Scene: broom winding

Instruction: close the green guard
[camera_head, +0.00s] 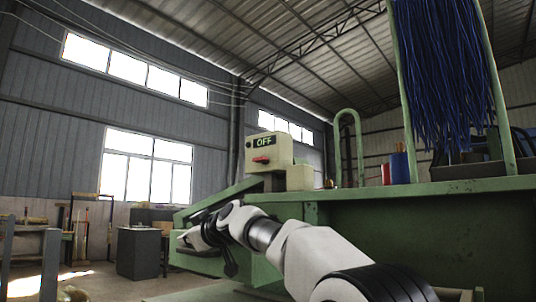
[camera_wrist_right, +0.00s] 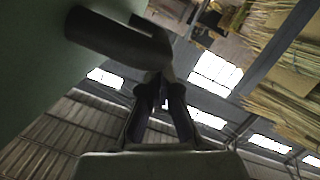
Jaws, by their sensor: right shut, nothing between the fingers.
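The green machine (camera_head: 400,235) fills the right of the head view. A slanted green bar (camera_head: 222,199) and a low green panel (camera_head: 200,262) extend from its left side; I cannot tell for certain which part is the guard. My right gripper (camera_head: 186,237) is beside the bar, above the panel, partly hidden by its own wrist. In the right wrist view the gripper (camera_wrist_right: 158,78) has its fingers shut with nothing between them. A thick dark tube (camera_wrist_right: 120,40) lies by the fingertips, against a pale green surface (camera_wrist_right: 35,50); contact is unclear. My left gripper is out of view.
A cream control box (camera_head: 268,152) reading OFF, with a red switch, stands on the machine. Blue bristles (camera_head: 440,75) hang between green posts at right. A green hoop (camera_head: 349,125) stands behind. A grey cabinet (camera_head: 139,252) is on the floor at left.

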